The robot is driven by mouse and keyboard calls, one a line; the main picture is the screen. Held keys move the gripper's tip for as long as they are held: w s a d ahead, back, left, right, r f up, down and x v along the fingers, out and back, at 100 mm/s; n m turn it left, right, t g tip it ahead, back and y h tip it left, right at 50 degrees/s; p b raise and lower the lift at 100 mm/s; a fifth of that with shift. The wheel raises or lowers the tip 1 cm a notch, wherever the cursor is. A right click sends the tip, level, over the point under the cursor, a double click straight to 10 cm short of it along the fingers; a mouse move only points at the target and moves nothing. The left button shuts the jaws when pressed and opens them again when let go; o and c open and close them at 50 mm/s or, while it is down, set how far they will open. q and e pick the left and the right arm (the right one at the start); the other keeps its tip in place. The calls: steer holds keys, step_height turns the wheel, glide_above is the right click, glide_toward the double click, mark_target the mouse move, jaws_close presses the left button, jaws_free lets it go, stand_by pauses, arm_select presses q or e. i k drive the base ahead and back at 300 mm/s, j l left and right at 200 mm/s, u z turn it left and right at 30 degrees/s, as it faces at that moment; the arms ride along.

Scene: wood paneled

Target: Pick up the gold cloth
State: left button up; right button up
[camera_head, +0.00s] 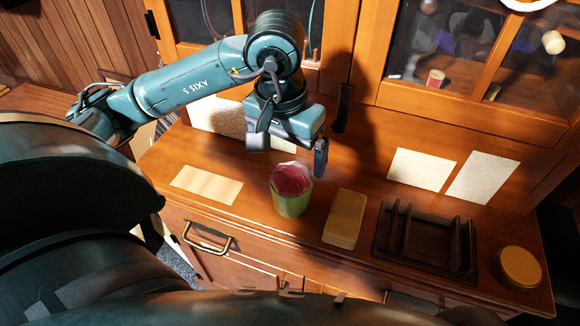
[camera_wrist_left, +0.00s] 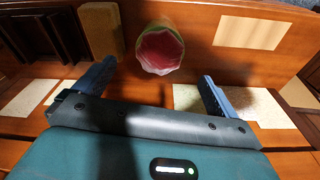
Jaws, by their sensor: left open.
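The gold cloth (camera_head: 344,218) looks like a flat, folded, yellow-gold rectangle lying on the wooden cabinet top, right of a green cup. It also shows at the upper left of the left wrist view (camera_wrist_left: 101,30). My left gripper (camera_head: 290,152) is open and empty, above and behind the cup in the head view. In the left wrist view its fingers (camera_wrist_left: 158,70) are spread, with the cup beyond the gap and the cloth beyond the left finger. The gripper is apart from the cloth. My right gripper is not in view.
The green cup (camera_head: 291,198) with a pink-red inside stands close beside the cloth. A dark slotted rack (camera_head: 425,241) lies to its right, then a round gold tin (camera_head: 519,266). Pale sheets (camera_head: 206,185) lie flat or lean at the back. Glass-fronted doors (camera_head: 450,50) rise behind.

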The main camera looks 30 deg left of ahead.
mark_target(342, 228)
steer(key=k+l, duration=0.8)
